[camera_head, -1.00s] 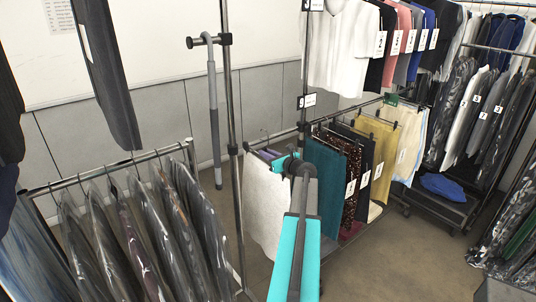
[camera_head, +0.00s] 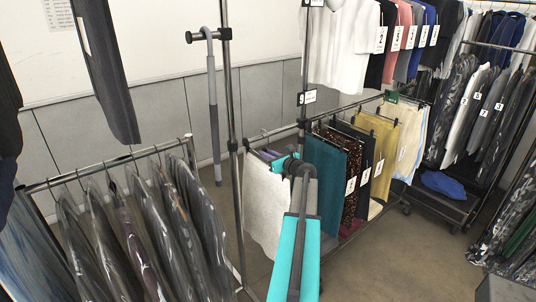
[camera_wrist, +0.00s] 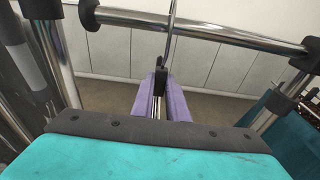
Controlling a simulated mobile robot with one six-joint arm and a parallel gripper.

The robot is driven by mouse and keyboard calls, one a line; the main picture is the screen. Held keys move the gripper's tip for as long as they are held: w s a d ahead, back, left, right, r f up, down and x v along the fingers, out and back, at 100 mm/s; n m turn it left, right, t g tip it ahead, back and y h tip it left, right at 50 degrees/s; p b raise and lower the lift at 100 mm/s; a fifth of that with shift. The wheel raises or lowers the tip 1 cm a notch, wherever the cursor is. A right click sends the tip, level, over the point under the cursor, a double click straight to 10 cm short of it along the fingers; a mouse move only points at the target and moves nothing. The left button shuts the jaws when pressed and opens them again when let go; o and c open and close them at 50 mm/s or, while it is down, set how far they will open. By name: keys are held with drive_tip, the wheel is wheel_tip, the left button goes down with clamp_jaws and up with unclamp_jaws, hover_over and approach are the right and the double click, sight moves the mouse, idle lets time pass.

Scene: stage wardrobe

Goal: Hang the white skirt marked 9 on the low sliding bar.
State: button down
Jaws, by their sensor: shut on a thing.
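The white skirt (camera_head: 264,205) hangs upright in the head view, left of the teal skirt. My gripper (camera_head: 272,154) is at its top, with its teal arm link in front of the skirt's right side. In the wrist view my gripper's purple fingers (camera_wrist: 161,97) are shut on the skirt's hanger, whose thin metal hook (camera_wrist: 172,22) rises between them. The hook crosses the low sliding bar (camera_wrist: 225,33); I cannot tell whether it rests on it. The bar also shows in the head view (camera_head: 285,131). The skirt is hidden in the wrist view, and no number shows on it.
A tag marked 9 (camera_head: 307,97) is on the post right of the bar. The teal skirt (camera_head: 325,178) and other skirts hang close on the right. A metal post (camera_head: 234,120) stands left of the skirt. A rack of dark garments (camera_head: 105,160) fills the lower left.

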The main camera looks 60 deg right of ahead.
drive_tip(key=shift+f+b, duration=0.4)
drive_tip(key=shift+f, duration=0.2)
idle(0.3)
drive_tip(key=c, duration=1.7)
unclamp_jaws()
drive_tip(key=shift+o, duration=0.2)
drive_tip(key=shift+f, duration=0.1)
drive_tip(key=b+v, duration=0.3)
drive_tip(key=v, duration=1.1)
